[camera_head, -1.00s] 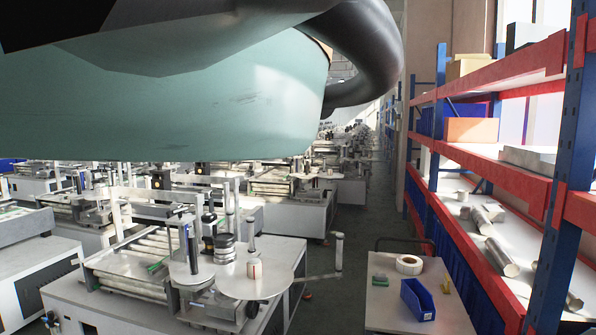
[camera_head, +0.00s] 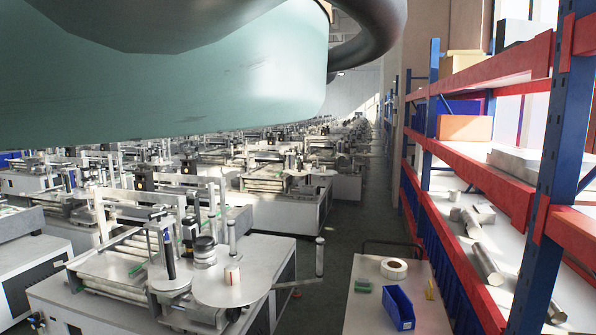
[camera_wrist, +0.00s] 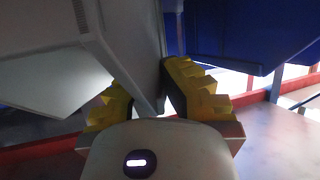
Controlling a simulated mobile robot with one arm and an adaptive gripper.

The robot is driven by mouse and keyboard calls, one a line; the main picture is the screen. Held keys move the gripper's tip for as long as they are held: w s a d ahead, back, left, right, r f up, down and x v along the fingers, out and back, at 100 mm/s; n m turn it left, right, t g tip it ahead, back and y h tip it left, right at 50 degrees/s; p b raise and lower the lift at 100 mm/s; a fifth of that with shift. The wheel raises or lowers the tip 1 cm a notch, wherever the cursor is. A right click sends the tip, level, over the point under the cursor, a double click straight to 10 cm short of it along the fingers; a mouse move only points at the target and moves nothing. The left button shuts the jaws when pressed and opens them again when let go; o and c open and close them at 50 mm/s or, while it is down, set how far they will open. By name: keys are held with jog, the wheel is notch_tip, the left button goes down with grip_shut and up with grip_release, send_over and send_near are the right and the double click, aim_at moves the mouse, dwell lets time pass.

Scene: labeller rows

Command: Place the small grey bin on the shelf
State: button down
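The small grey bin (camera_wrist: 130,40) fills the upper left of the wrist view, close to the camera. My gripper (camera_wrist: 150,98) has yellow ridged fingers on either side of a narrow grey part of the bin, and appears shut on it. The rest of the bin runs out of the picture. The shelf rack (camera_head: 468,163) with red beams and blue posts stands at the right in the head view. A red beam and a pale shelf surface (camera_wrist: 285,140) show below and right of my gripper in the wrist view. My gripper and the grey bin do not show in the head view.
A trolley (camera_head: 370,315) holds a blue bin (camera_head: 398,307) and a white roll (camera_head: 394,268). Metal cylinders (camera_head: 486,262) and an orange box (camera_head: 465,128) occupy the shelves. A blue object (camera_wrist: 250,35) is near my gripper. Labelling machines (camera_head: 250,262) line the left.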

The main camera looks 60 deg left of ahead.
jog(key=shift+f, duration=0.25)
jog(key=c, duration=1.7)
grip_release()
jog(key=shift+b, duration=0.3)
jog(key=o, duration=0.6)
jog(key=shift+c, duration=0.2)
